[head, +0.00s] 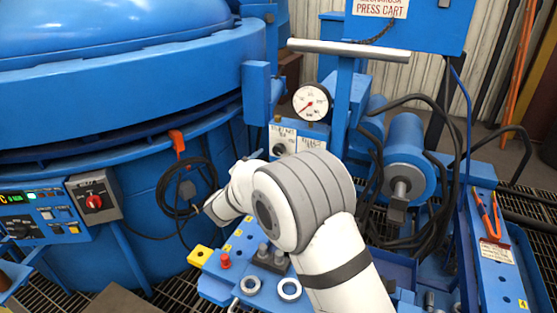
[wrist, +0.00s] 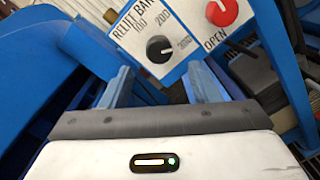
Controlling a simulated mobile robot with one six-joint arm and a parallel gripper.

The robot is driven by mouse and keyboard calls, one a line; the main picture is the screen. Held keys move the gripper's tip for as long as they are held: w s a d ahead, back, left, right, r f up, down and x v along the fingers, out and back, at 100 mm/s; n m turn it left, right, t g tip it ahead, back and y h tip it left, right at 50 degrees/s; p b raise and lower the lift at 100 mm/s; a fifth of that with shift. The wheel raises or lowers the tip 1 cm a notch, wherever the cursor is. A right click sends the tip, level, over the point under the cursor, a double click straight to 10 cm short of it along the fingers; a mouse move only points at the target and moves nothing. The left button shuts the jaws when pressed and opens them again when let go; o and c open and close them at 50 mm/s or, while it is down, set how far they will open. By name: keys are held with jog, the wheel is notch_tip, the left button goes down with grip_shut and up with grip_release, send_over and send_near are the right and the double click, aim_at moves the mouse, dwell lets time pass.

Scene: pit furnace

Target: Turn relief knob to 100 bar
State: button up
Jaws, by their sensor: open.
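The relief knob (wrist: 159,49) is black and round, on a white plate (wrist: 135,28) lettered RELIEF BAR with 100, 200 and 300 around it. Its pointer seems to face right, towards 300, but the mark is small. My gripper (wrist: 162,84) is open and empty, its two fingers apart below the knob in the wrist view, not around it. In the head view the relief plate (head: 283,138) and dark knob show just beyond my arm; my gripper is mostly hidden there by my own wrist.
A red knob (wrist: 222,11) marked OPEN sits on a plate right of the relief knob. A pressure gauge (head: 311,102) with a red needle stands above the plates. A blue cylinder (head: 403,155) and black hoses lie to the right. A coiled cable (head: 185,188) hangs on the furnace at left.

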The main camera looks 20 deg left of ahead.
aim_at(277, 152)
jog(key=w, duration=0.7)
jog(key=shift+w+d+b, duration=0.25)
jog(key=shift+d+b, duration=0.05)
jog(key=shift+d, duration=0.1)
jog(key=shift+c, duration=0.4)
jog(key=c, duration=0.9)
